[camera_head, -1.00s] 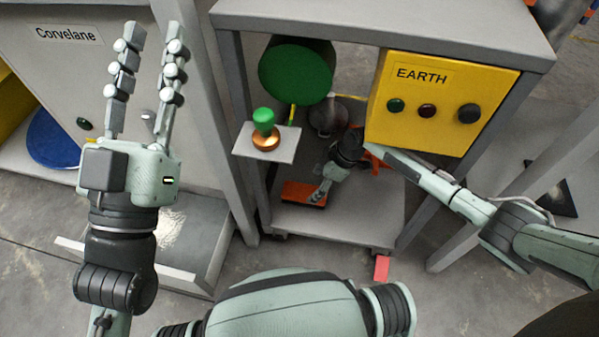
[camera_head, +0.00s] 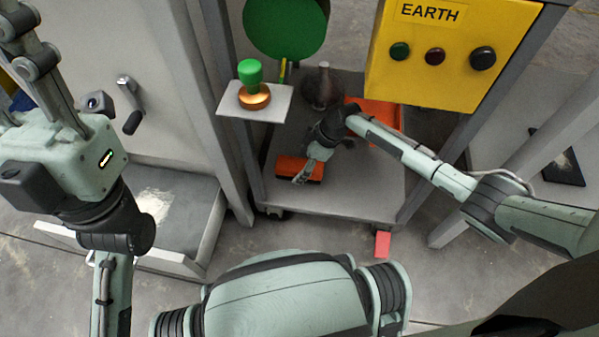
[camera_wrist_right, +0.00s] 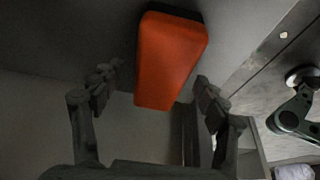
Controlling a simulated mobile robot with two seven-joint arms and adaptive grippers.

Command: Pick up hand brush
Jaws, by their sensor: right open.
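The hand brush (camera_head: 290,165) is an orange block with a dark edge, lying on the grey lower shelf (camera_head: 350,198) of the cart. My right gripper (camera_head: 303,176) is at its near side, partly covering it in the head view. In the right wrist view the brush (camera_wrist_right: 172,58) appears between and beyond the spread fingers of the open right gripper (camera_wrist_right: 157,82); I see no grip on it. My left gripper (camera_head: 30,75) is raised at the upper left, far from the brush, with its fingertips cut off by the frame; its fingers look apart.
A green-topped button on a small white plate (camera_head: 232,104) sticks out left above the shelf. A yellow EARTH box (camera_head: 445,75) hangs at upper right. A dark round vessel (camera_head: 322,88) and another orange object (camera_head: 380,115) are behind my right forearm. Cart posts flank the shelf.

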